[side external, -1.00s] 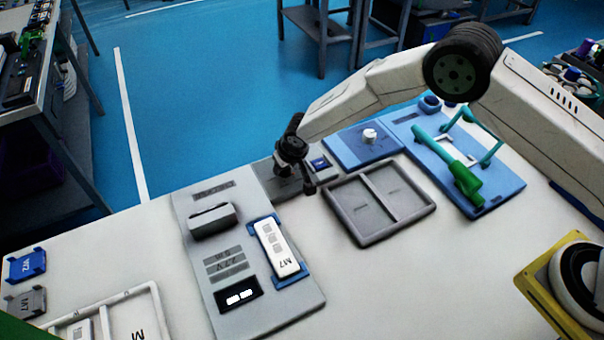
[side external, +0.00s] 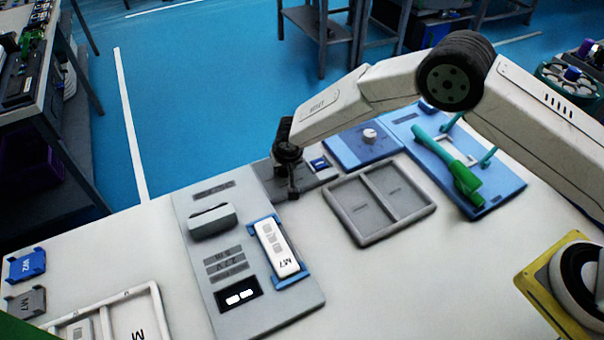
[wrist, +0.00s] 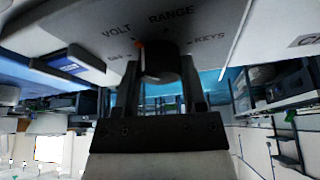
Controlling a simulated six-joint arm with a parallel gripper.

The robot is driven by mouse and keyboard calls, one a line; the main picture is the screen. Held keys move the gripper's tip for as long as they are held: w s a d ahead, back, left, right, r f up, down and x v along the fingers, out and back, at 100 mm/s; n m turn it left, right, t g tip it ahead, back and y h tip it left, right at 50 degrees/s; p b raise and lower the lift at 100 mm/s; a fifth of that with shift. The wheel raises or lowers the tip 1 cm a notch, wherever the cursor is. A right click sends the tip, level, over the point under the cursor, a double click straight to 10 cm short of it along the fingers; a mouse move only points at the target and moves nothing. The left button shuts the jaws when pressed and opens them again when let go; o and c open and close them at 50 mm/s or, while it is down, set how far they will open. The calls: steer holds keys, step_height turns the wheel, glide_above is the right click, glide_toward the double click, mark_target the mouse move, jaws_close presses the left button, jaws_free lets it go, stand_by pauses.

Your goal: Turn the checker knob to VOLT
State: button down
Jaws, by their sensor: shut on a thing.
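The checker knob (wrist: 160,66) is dark and round, with an orange mark on its rim at the upper left, towards the printed word VOLT (wrist: 117,31). RANGE, KEYS and a small, hard-to-read label are printed around it. My gripper (wrist: 160,88) has one finger on each side of the knob and is shut on it. In the side view, my gripper (side external: 292,188) points down over the grey checker panel (side external: 268,187). It hides the knob there.
A blue tag (side external: 320,163) sits on the panel right of my gripper. A two-part grey tray (side external: 352,236) lies close in front. A blue plate with a white knob (side external: 369,136) is behind it. A grey test station (side external: 222,300) with a white M7 module (side external: 275,248) stands to the left.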

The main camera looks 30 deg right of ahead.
mark_target(288, 182)
steer(key=shift+c, duration=0.7)
jaws_free()
steer(key=v, duration=0.7)
steer(key=shift+r, duration=0.4)
steer(key=shift+s, duration=0.1)
steer(key=s+d+r+g, duration=0.1)
steer(key=s+d+r, duration=0.2)
steer(key=s+d, duration=0.3)
steer(key=s+d+r+n, duration=0.1)
steer(key=s+d+r, duration=0.35)
steer(key=d, duration=0.35)
steer(key=s+d+r+g, duration=0.1)
steer(key=s+d+r, duration=0.2)
steer(key=s+d, duration=0.3)
steer(key=s+d+n, duration=0.1)
steer(key=s+d, duration=0.3)
steer(key=s, duration=0.5)
steer(key=shift+y, duration=0.4)
